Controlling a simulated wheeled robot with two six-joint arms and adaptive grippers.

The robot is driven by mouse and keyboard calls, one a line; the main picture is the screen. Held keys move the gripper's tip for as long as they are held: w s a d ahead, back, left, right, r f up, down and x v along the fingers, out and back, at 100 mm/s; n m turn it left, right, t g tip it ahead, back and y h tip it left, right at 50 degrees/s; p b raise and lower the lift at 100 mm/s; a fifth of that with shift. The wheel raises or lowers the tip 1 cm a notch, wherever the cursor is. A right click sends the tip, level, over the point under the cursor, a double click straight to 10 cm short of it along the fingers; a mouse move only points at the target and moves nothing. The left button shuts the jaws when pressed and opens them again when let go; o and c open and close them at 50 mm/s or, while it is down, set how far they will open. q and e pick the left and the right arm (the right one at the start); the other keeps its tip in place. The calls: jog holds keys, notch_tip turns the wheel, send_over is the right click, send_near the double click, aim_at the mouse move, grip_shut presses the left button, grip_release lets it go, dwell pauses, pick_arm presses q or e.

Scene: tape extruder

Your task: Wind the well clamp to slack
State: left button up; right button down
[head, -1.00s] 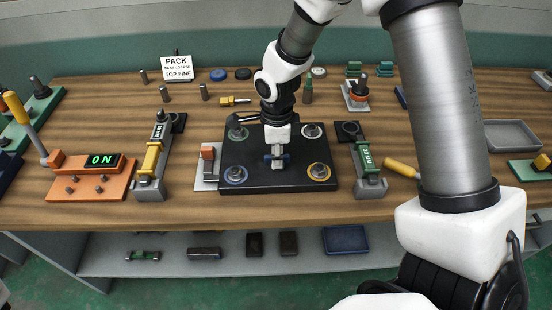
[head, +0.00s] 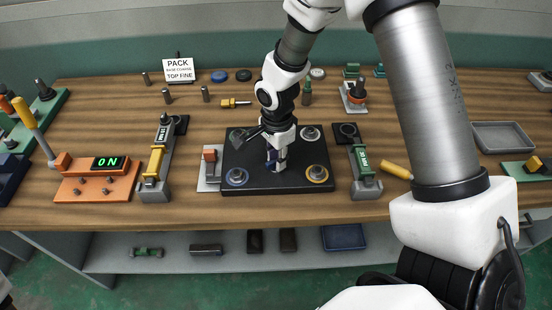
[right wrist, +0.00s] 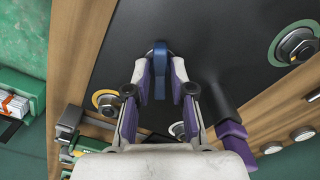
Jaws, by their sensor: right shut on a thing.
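My right gripper (head: 275,163) reaches down over the middle of a black plate (head: 298,160). Its fingers are shut on a dark blue bar-like handle, which I take to be the well clamp (right wrist: 160,68); in the right wrist view the handle stands between the two fingertips. What lies under the handle is hidden by the gripper. Nuts with coloured rings sit near the plate's corners, among them one with a yellow ring (head: 317,173) and one with a blue ring (head: 237,177). My left gripper is not in view.
An orange box (head: 80,190) with a lit "ON" display and a lever stands at the left. A yellow-blocked fixture (head: 155,165) and a green-labelled one (head: 363,165) flank the plate. A yellow-handled tool (head: 396,170) lies to the right. A grey tray (head: 503,137) is further right.

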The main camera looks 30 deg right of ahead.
jog(key=shift+r+n+p, duration=0.15)
jog(key=shift+n+p, duration=0.3)
jog(key=shift+n, duration=0.85)
jog(key=shift+n+p, duration=0.65)
jog(key=shift+n, duration=0.15)
jog(key=n+p, duration=0.1)
jog(key=n, duration=0.1)
jog(key=shift+n, duration=0.6)
